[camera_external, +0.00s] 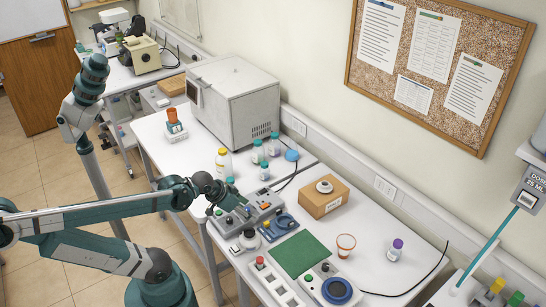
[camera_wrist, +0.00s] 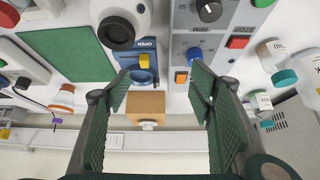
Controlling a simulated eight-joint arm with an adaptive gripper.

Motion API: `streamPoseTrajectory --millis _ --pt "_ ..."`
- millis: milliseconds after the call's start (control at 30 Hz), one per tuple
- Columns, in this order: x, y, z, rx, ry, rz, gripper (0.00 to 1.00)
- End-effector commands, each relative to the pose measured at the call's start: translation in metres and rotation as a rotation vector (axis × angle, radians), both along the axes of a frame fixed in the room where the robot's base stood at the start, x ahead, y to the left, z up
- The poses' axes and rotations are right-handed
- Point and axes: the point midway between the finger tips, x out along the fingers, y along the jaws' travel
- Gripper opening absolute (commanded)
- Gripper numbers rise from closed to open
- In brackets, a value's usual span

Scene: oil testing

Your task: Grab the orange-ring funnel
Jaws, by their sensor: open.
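A clear, cup-like piece with an orange ring (camera_external: 346,241), which looks like the orange-ring funnel, stands on the white table right of the green mat in the external view. It also shows at the left of the wrist view (camera_wrist: 64,98). An orange cup-shaped piece (camera_external: 172,115) sits on a small white stand on the table further back. My gripper (camera_external: 218,192) is above the table near the grey control box, well left of the ringed piece. In the wrist view my gripper's green fingers (camera_wrist: 162,82) are wide apart with nothing between them.
Below my gripper are a grey control box (camera_external: 262,203) and a blue device (camera_external: 281,224). A cardboard box (camera_external: 323,197) stands behind them, and the green mat (camera_external: 298,254) is in front. A purple-capped bottle (camera_external: 395,250) stands right of the ringed piece. Several capped bottles (camera_external: 258,152) stand behind my gripper.

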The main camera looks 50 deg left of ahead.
Motion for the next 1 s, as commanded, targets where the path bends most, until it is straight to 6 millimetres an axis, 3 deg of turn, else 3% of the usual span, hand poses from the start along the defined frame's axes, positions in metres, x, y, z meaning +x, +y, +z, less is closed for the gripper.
streamPoseTrajectory --millis 400,1000 --pt "0.052 -0.043 0.034 0.023 0.047 -0.157 0.54" --pt "0.127 -0.119 0.056 0.053 0.107 -0.4 0.54"
